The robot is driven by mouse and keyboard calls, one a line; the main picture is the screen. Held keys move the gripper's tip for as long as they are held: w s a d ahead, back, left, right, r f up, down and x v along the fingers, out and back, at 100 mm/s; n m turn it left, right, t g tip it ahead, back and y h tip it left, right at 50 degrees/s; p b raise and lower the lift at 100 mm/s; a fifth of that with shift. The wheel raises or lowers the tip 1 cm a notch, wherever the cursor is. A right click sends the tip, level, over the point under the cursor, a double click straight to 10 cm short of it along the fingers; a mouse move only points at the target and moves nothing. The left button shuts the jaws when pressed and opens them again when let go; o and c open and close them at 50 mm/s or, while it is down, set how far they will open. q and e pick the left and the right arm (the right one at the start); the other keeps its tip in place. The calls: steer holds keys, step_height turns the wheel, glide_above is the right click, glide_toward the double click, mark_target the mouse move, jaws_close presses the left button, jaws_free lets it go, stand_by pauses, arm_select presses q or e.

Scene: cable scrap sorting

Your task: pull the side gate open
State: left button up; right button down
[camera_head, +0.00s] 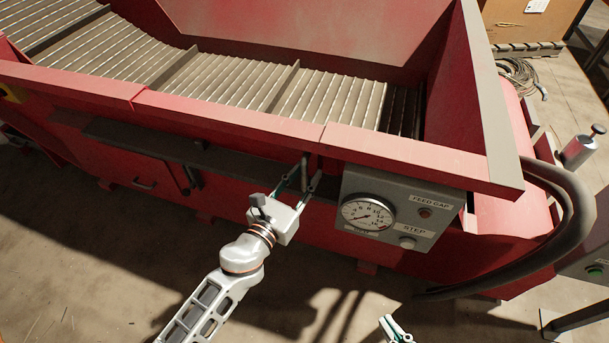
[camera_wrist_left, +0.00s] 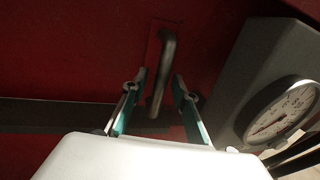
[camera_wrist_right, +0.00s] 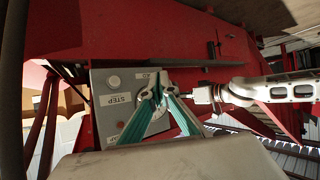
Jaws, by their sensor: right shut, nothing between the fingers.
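A dark upright bar handle (camera_head: 305,168) stands on the red side wall of the machine, just left of the gauge box. It also shows in the left wrist view (camera_wrist_left: 165,70), on a small red plate. My left gripper (camera_head: 300,182) is open, with one finger on each side of the handle and gaps to it. The gate's outline is hard to make out against the red wall. My right gripper (camera_head: 395,328) is shut and empty at the lower edge of the head view. The right wrist view shows its fingers (camera_wrist_right: 157,82) meeting, with the gauge box behind.
The grey box (camera_head: 395,208) with a gauge and STEP button sits close right of the handle. A dark ledge (camera_head: 200,155) runs along the red wall to the left. A thick hose (camera_head: 578,225) curves at the right. Floor in front is clear.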

arm_select(q)
jaws_close()
